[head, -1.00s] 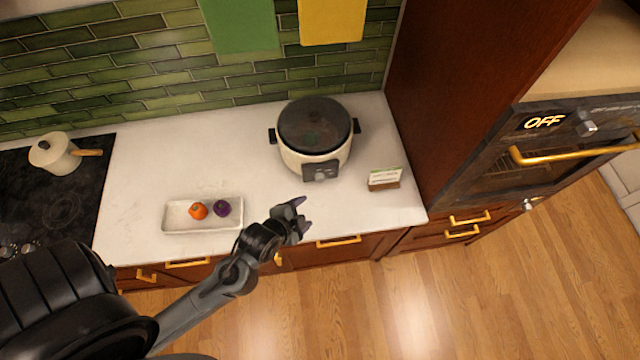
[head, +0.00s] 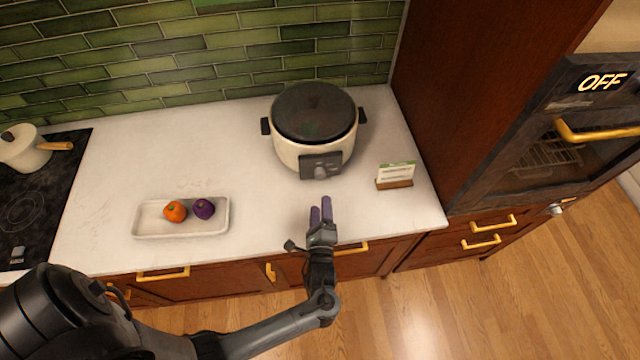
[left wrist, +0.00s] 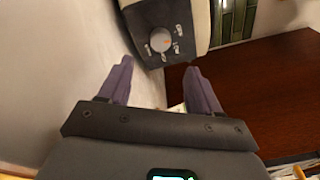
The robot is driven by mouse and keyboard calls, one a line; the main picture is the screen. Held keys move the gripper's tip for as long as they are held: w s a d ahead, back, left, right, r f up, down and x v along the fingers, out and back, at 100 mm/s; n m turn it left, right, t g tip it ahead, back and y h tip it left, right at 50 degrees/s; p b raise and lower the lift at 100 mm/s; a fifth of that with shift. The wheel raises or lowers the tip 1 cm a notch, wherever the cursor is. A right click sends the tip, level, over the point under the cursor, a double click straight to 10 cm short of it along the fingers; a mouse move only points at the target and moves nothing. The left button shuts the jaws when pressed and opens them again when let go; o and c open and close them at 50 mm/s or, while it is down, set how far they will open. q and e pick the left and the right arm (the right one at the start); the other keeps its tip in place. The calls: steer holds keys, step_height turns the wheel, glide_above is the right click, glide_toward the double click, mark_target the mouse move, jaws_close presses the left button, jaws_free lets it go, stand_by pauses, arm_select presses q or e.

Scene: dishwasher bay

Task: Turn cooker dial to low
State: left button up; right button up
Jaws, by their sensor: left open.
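The cooker (head: 300,153) is a cream pot with a dark lid, standing on the white counter near the back wall. Its dial (head: 320,171) sits on a dark panel at the front. My right gripper is not seen.
A white tray (head: 145,232) with an orange and a purple vegetable lies left on the counter. A small card stand (head: 395,176) stands right of the cooker. A pot (head: 24,152) sits on the black cooktop (head: 50,190). A tall wooden cabinet (head: 480,80) bounds the right.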

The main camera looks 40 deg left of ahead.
mark_target(320, 177)
arm_select(q)
steer(key=x, duration=1)
